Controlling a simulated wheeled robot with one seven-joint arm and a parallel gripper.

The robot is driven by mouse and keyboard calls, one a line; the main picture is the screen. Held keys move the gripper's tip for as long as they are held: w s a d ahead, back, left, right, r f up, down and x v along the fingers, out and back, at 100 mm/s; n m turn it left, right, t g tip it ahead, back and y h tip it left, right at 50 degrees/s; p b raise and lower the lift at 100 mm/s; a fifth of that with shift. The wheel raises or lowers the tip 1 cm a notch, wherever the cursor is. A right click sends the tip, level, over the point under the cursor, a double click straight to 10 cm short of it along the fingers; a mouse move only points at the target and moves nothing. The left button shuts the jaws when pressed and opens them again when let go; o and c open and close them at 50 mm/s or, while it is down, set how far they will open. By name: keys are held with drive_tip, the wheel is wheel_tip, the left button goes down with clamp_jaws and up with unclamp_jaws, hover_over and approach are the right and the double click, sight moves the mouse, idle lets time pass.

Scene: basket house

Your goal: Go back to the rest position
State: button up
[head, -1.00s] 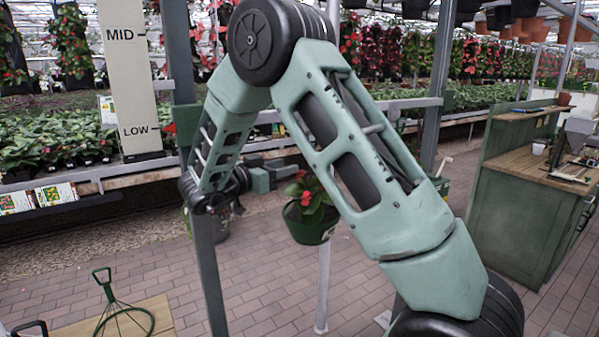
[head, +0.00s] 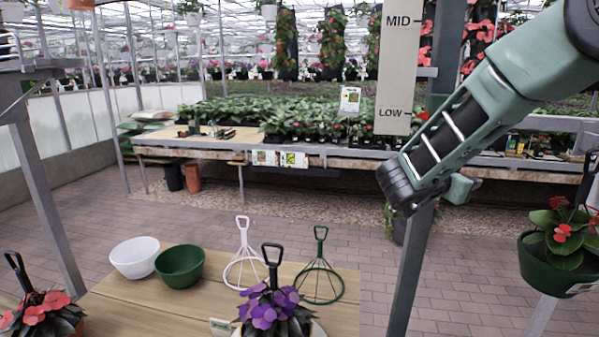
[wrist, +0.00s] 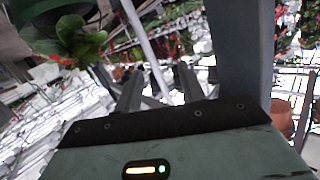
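My gripper (wrist: 158,88) shows two fingers standing apart in the wrist view, with nothing held between them. In the head view the gripper (head: 461,188) is partly hidden behind my forearm at the upper right. A green pot (head: 562,272) with red flowers and a dark handle hangs at the right edge of the head view, right of my gripper and apart from it. Green leaves and the dark pot (wrist: 50,12) show at the upper left of the wrist view, beyond the fingers.
A grey post carries a MID/LOW board (head: 402,75) beside my arm. A wooden table (head: 130,300) holds a white bowl (head: 135,258), a green bowl (head: 180,266), white and green wire hangers, and potted flowers.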

drive_tip(key=a+f+n+t+y, duration=0.2)
drive_tip(key=a+n+t+y, duration=0.3)
drive_tip(key=a+n+y, duration=0.85)
drive_tip(key=s+a+f+m+g+y+b, duration=0.1)
drive_tip(key=s+a+f+y, duration=0.15)
drive_tip(key=a, duration=0.35)
drive_tip(key=s+a+f+g+y, duration=0.1)
drive_tip(key=s+a, duration=0.3)
drive_tip(key=a, duration=0.2)
drive_tip(key=s+a+f+n+g+y+b, duration=0.1)
drive_tip(key=s+a+f+n+g, duration=0.15)
drive_tip(key=s, duration=0.55)
drive_tip(key=s+a+f+n+g, duration=0.2)
drive_tip(key=s+f+n+g, duration=0.15)
drive_tip(key=s, duration=0.45)
drive_tip(key=s+d+f+n+g+h, duration=0.1)
drive_tip(key=s+d+g, duration=0.1)
drive_tip(key=s+d, duration=0.2)
drive_tip(key=s+d+f+n+g+h, duration=0.1)
drive_tip(key=s+d+n+g+h, duration=0.1)
drive_tip(key=s, duration=0.7)
drive_tip(key=shift+s+d+f+g+h, duration=0.25)
drive_tip(key=shift+d+g, duration=0.25)
drive_tip(key=shift+d, duration=0.45)
drive_tip(key=shift+w+r, duration=0.1)
